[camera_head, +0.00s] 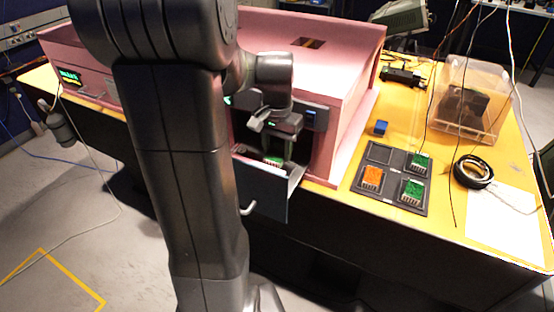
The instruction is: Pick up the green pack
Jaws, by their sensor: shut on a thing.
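My gripper (276,152) reaches down into this compartment from above and is shut on that pack. The pack's lower part and the fingertips are partly hidden by the compartment's dark front panel (262,190). A dark tray (395,172) on the yellow table holds two more green packs, one at the back right (420,162) and one at the front right (412,190). An orange pack (371,178) is at its front left; the back-left slot is empty.
A small blue block (380,128) stands behind the tray. A clear bin (470,98), a black cable coil (473,171) and a white sheet (503,225) lie to the right on the table (340,202). Hanging cables cross the right side.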

